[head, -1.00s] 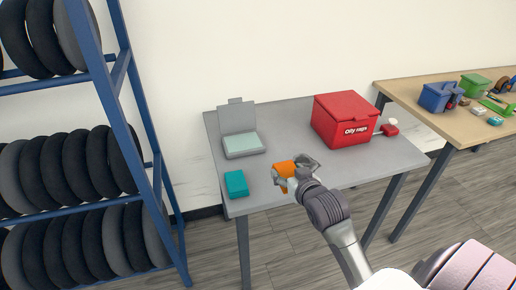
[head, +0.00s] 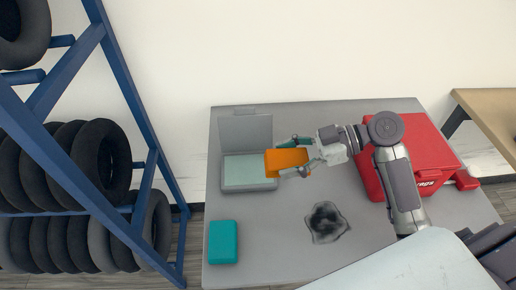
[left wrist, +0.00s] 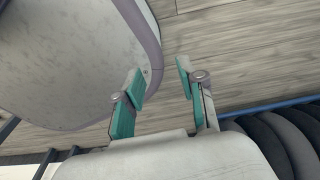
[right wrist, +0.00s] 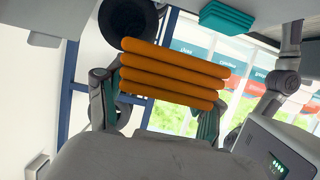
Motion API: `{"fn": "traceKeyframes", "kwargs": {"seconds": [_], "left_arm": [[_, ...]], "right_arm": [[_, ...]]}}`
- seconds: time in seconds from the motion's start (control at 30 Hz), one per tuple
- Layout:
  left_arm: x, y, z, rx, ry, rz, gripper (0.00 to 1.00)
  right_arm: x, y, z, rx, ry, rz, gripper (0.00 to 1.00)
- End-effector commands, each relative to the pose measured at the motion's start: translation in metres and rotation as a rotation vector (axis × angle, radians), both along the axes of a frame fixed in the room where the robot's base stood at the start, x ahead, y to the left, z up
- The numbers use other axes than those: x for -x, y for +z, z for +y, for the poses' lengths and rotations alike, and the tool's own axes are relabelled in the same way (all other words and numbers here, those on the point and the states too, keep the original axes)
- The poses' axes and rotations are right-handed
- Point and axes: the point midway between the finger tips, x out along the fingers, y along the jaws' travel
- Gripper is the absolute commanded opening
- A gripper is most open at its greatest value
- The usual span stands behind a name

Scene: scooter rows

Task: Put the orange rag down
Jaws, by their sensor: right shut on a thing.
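My right gripper (head: 292,159) is shut on the folded orange rag (head: 279,164) and holds it over the grey table (head: 275,232). In the head view the rag overlaps the right edge of a shallow grey case (head: 248,172) with a raised lid; I cannot tell how high above it the rag is. The right wrist view shows the rag's thick folds (right wrist: 170,75) between the fingers. My left gripper (left wrist: 160,75) is open and empty, away from the table; it shows only in the left wrist view.
A red oily-rags box (head: 428,150) stands at the right, partly behind my right arm. A teal folded block (head: 223,242) lies at the front left. A dark smudged patch (head: 326,222) lies front centre. A blue tyre rack (head: 128,95) stands left; another table (head: 490,115) is right.

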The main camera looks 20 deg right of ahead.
Motion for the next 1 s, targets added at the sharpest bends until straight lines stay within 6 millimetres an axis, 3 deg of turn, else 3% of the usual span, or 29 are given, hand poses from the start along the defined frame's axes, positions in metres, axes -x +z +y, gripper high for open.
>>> {"fn": "traceKeyframes", "kwargs": {"seconds": [0.13, 0.3, 0.6, 0.77, 1.0], "left_arm": [[0.017, 0.002, 0.014, -0.018, -0.002, 0.024, 0.40], [0.032, 0.008, 0.020, -0.027, 0.001, 0.047, 0.40], [0.024, 0.014, 0.018, -0.024, 0.002, 0.035, 0.40], [0.013, 0.016, 0.013, -0.017, 0.003, 0.017, 0.40], [0.014, 0.022, 0.011, -0.013, 0.000, 0.019, 0.40]], "right_arm": [[-0.011, -0.005, 0.010, -0.006, 0.027, 0.003, 0.37], [-0.044, -0.027, 0.030, -0.007, 0.026, 0.004, 0.37], [-0.091, -0.061, 0.058, -0.004, 0.023, 0.003, 0.37], [-0.097, -0.071, 0.062, -0.002, 0.023, 0.005, 0.37], [-0.096, -0.103, 0.061, -0.003, 0.022, 0.005, 0.37]]}}
